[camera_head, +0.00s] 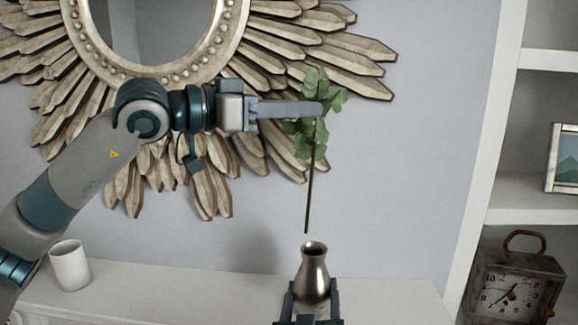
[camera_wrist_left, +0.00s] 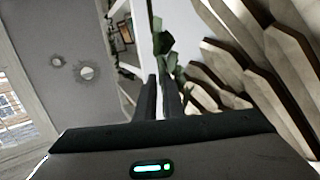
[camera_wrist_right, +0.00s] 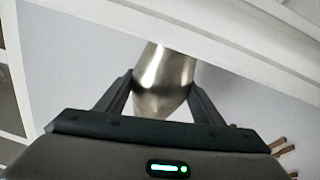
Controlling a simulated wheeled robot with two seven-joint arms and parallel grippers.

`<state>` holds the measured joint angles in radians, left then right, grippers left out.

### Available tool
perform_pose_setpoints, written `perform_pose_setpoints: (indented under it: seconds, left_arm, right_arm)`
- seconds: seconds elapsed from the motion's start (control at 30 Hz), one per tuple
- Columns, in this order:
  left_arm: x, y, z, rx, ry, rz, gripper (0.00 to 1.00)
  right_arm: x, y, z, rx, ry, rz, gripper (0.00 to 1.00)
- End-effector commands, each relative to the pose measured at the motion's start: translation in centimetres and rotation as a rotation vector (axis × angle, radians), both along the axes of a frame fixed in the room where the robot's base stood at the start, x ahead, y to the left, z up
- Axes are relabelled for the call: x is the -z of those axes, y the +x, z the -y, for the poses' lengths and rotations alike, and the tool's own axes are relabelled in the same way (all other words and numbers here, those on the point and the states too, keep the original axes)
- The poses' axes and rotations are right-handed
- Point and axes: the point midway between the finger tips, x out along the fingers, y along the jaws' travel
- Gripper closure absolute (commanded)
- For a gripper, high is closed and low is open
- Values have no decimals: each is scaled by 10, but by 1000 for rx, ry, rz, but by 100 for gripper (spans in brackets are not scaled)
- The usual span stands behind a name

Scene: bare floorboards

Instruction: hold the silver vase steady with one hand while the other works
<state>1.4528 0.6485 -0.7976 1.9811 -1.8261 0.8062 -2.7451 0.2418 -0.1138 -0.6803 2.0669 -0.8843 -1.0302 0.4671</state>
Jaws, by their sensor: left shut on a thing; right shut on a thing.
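The silver vase (camera_head: 313,272) stands upright at the front of the white shelf top, its mouth open upward. My right gripper (camera_head: 308,300) is shut on its body, one finger on each side; the vase also shows between the fingers in the right wrist view (camera_wrist_right: 163,80). My left gripper (camera_head: 318,108) is shut on a green leafy stem (camera_head: 310,185) and holds it upright. The stem's lower end hangs a little above the vase mouth, apart from it. In the left wrist view, leaves (camera_wrist_left: 165,45) show beyond the nearly closed fingers (camera_wrist_left: 160,85).
A white cup (camera_head: 70,265) stands on the white surface (camera_head: 200,298) at the left. A sunburst mirror (camera_head: 225,150) hangs on the wall close behind my left arm. White shelves at the right hold a clock (camera_head: 515,285) and a framed picture (camera_head: 566,158).

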Motion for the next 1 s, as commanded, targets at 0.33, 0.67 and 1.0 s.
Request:
perform_pose_setpoints:
  seconds: [0.33, 0.67, 1.0]
  left_arm:
    - [-21, -2, 2, 10, -65, 39, 100]
    - [-20, -2, 2, 9, -65, 38, 100]
    - [-12, -1, 2, 9, -64, 36, 100]
  right_arm:
    - [1, 0, 0, 1, -1, -2, 74]
    - [1, 0, 0, 0, -1, -2, 74]
    - [1, 0, 0, 0, -1, -2, 74]
